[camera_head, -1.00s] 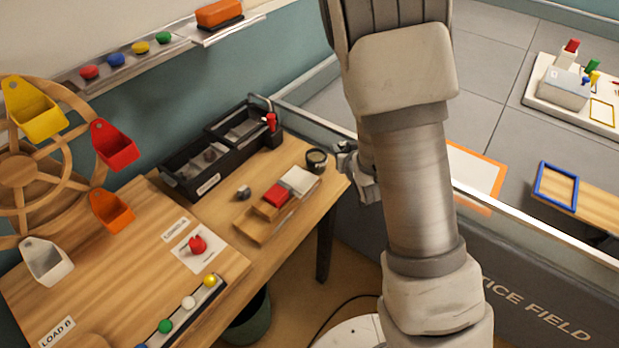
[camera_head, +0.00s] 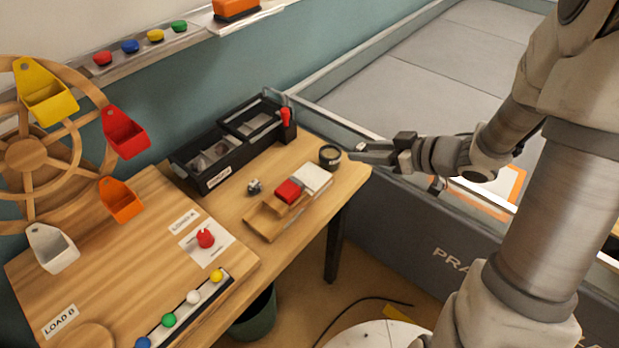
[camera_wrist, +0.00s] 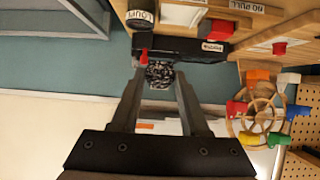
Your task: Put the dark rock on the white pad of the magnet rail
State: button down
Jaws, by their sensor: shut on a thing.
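In the wrist view a dark speckled rock (camera_wrist: 160,75) sits between the fingertips of my gripper (camera_wrist: 158,82), which is shut on it. In the head view my gripper (camera_head: 354,153) points left at the right end of the table, close to a round black loupe. I cannot make out the rock there. The magnet rail (camera_head: 264,224) is a low wooden piece on the table, with a red block (camera_head: 289,190) and a white pad (camera_head: 313,178) at its far right end. Nothing lies on the pad. My gripper is up and right of the pad in the picture.
The loupe (camera_head: 330,157) stands between my gripper and the pad. A black box with compartments (camera_head: 217,172) and a red-handled part lies behind. A small metallic lump (camera_head: 254,187) is left of the rail. A low wall (camera_head: 420,215) borders the practice field on the right.

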jog(key=shift+a+f, duration=0.2)
jog(key=b, duration=0.5)
send_over(314, 181)
notch_tip(314, 181, down, 7)
jog(key=shift+r, duration=0.15)
jog(key=shift+f+b, duration=0.8)
jog(key=shift+f, duration=1.1)
jog(key=shift+f, duration=0.15)
jog(key=c, duration=0.7)
grip_release()
